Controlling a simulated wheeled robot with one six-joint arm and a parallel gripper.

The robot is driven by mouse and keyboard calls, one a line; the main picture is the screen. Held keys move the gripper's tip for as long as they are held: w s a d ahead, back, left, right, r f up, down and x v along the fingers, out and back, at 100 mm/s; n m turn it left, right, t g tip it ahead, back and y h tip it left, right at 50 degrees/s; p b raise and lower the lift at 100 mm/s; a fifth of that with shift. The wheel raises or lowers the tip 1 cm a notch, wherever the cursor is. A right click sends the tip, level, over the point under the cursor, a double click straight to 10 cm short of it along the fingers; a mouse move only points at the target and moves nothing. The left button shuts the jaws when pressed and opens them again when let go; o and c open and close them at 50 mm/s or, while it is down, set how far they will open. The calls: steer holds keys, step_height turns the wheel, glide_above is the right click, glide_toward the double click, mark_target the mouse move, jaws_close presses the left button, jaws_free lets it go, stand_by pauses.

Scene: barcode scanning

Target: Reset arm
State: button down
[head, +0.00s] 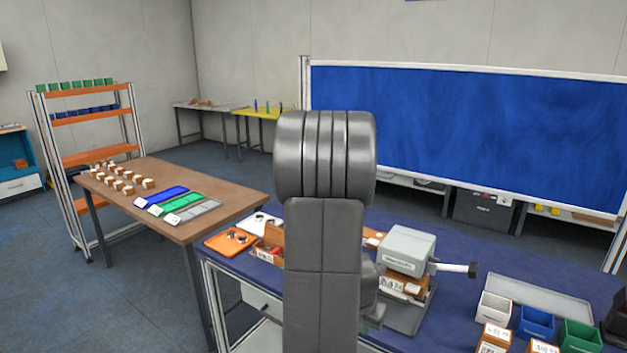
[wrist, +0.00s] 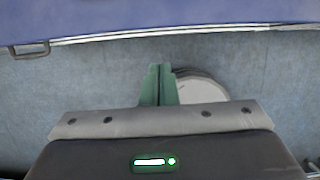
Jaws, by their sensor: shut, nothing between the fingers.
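My arm stands upright in the middle of the head view and hides part of the blue-topped workbench (head: 465,262) behind it. My gripper shows in the wrist view (wrist: 158,72), with its green fingers together and nothing between them. It points down over the bare floor (wrist: 90,85), clear of any object. The edge of the blue bench top (wrist: 160,18) runs across the top of the wrist view. My gripper cannot be made out in the head view.
A grey machine with a lever (head: 405,252) stands on the bench right of my arm. Small bins (head: 536,322) and a grey tray (head: 540,297) are at the right. An orange tray (head: 231,241) lies left. A brown table (head: 150,172) holds small boxes and coloured mats.

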steer(key=shift+v, duration=1.7)
steer(key=shift+s, duration=0.1)
